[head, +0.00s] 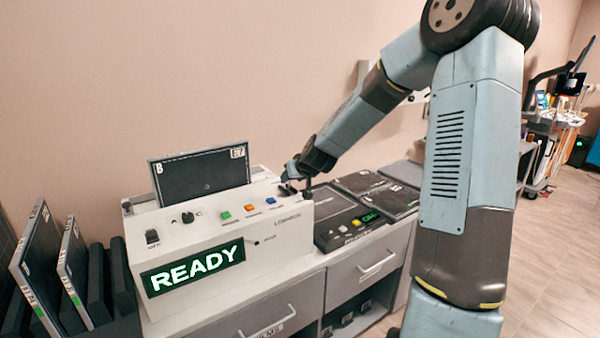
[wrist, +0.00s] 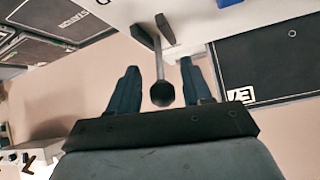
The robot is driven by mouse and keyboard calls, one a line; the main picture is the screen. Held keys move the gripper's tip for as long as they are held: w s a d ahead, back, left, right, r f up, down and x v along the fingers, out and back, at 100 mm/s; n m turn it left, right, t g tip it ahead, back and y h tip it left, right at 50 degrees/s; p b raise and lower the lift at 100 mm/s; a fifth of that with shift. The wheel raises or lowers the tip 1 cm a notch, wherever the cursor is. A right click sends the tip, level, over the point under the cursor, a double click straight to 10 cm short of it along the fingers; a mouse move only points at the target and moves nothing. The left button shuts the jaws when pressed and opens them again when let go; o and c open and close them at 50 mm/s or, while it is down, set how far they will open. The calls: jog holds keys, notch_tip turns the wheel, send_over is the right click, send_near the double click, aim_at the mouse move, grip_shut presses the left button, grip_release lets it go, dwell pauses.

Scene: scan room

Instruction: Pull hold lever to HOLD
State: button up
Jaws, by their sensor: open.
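The hold lever (wrist: 160,62) shows in the wrist view as a grey shaft with a round black knob (wrist: 162,94). My gripper (wrist: 159,68) is open. Its two dark fingers stand on either side of the lever, with the knob between them and a visible gap to each finger. In the head view my gripper (head: 289,180) is at the right end of the white console (head: 225,228), where it largely hides the lever. The console's display (head: 193,268) reads READY in green. The lever's position marks cannot be read.
A dark plate marked B and E7 (head: 203,177) stands upright in the console behind several coloured buttons. A dark keypad unit (head: 350,222) and flat dark plates (head: 375,190) lie to the right. More plates (head: 40,262) stand in a rack at left.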

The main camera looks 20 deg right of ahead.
jog(key=v, duration=1.2)
jog(key=shift+s, duration=0.35)
dwell(0.9)
jog(key=shift+s+d+r, duration=0.15)
jog(key=shift+r, duration=0.05)
dwell(0.4)
jog(key=s+a+f+g+h, duration=0.3)
jog(key=s+f+g, duration=0.15)
jog(key=s, duration=0.35)
jog(key=s+d+r, duration=0.1)
jog(key=s+r, duration=0.5)
jog(key=s, duration=0.5)
jog(key=s+r+m+y, duration=0.1)
jog(key=s+r, duration=0.5)
jog(key=s, duration=0.6)
jog(key=shift+s+d, duration=0.35)
jog(key=shift+d, duration=0.05)
